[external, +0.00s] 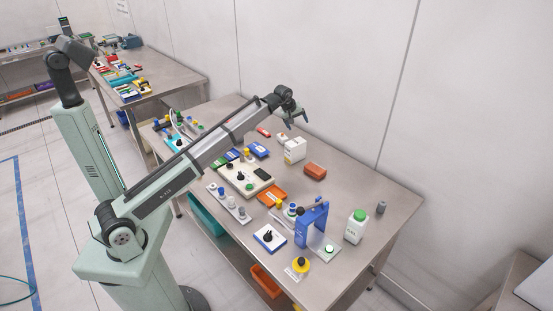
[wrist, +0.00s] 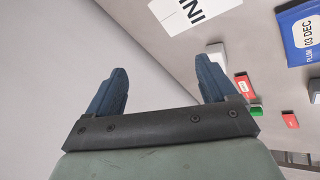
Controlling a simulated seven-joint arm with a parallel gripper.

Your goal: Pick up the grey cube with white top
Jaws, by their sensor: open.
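A small block with a white top and grey side (wrist: 217,56) shows in the wrist view, right of the right fingertip; it fits the grey cube with white top. In the external view a small pale block (external: 283,137) on the table's far side, left of a white container, looks like the same one, too small to be sure. My gripper (external: 294,120) is raised above the far edge of the table, up and slightly right of that block. In the wrist view my gripper (wrist: 160,65) has its two blue fingers wide apart with nothing between them.
A white container (external: 294,152), a red block (external: 263,132) and an orange-red box (external: 315,171) stand near the pale block. A blue stand (external: 312,222) rises at the table's front. A blue labelled box (wrist: 303,35) shows in the wrist view. The table's right far part is mostly clear.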

